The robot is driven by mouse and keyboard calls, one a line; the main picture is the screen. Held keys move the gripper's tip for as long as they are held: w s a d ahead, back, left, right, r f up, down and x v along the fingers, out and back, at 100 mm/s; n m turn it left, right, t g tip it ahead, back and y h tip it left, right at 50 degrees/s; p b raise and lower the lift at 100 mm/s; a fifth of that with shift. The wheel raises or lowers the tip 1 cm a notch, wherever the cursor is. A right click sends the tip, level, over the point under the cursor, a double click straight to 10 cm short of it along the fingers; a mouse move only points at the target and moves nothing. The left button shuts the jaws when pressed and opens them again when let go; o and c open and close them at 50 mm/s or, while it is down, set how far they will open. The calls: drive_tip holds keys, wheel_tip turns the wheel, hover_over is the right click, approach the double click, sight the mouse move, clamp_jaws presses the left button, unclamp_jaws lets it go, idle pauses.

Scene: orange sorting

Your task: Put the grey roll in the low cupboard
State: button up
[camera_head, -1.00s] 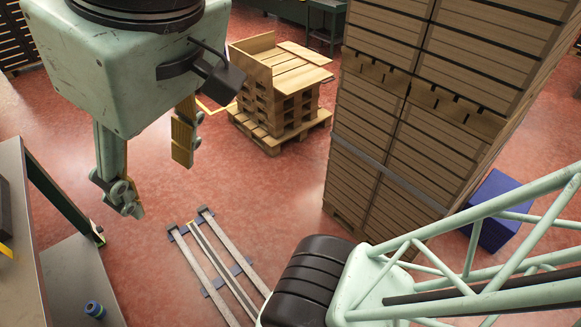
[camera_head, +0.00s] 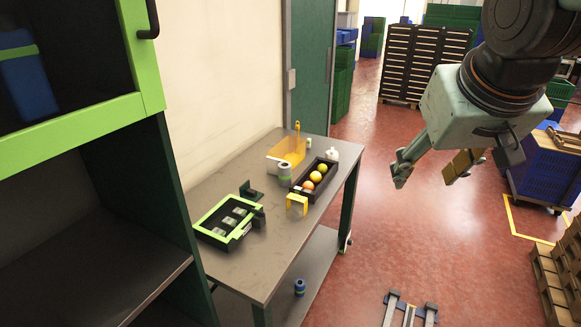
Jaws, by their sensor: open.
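A small grey-white roll (camera_head: 285,172) stands upright on the grey table, beside the black tray of fruit. A blue roll (camera_head: 300,287) with a pale top stands on the table's lower shelf. At the left is a tall cabinet: a green-framed upper door (camera_head: 85,125) with a blue bin behind it, and an open dark compartment (camera_head: 90,275) below. I cannot tell for sure that this compartment is the low cupboard. My gripper (camera_head: 425,178) is open and empty, hanging over the floor to the right of the table, well apart from both rolls.
The table (camera_head: 270,245) also holds a yellow scoop-like bin (camera_head: 288,150), a black tray (camera_head: 307,192) with several orange and yellow fruits, a white bottle (camera_head: 332,153), a yellow bracket (camera_head: 297,203) and a green-rimmed tray (camera_head: 200,222).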

drive_tip(key=w+a+f+n+t+y, duration=0.1)
drive_tip(key=w+a+f, duration=0.2)
drive_tip(key=w, duration=0.8)
drive_tip(key=w+a+f+n+t, duration=0.1)
drive_tip(key=w+a+f, duration=0.15)
drive_tip(key=w, duration=0.85)
drive_tip(key=w+a+f+n+t+y, duration=0.1)
drive_tip(key=w+a+f, duration=0.2)
drive_tip(key=w, duration=0.8)
drive_tip(key=w+a+f+n+t+y+p, duration=0.1)
drive_tip(key=w+a+f+y, duration=0.1)
drive_tip(key=w+a+f, duration=0.75)
drive_tip(key=n+y, duration=0.1)
drive_tip(key=y, duration=0.3)
approach(288, 169)
drive_tip(key=shift+s+d+r+t, duration=0.3)
drive_tip(key=shift+s+d+t, duration=0.05)
drive_tip(key=shift+s+t, duration=0.05)
drive_tip(key=shift+a+f+n, duration=0.3)
drive_tip(key=shift+a+f, duration=0.1)
drive_tip(key=shift+f, duration=0.15)
drive_tip(key=shift+w, duration=0.1)
drive_tip(key=shift+x, duration=4.3)
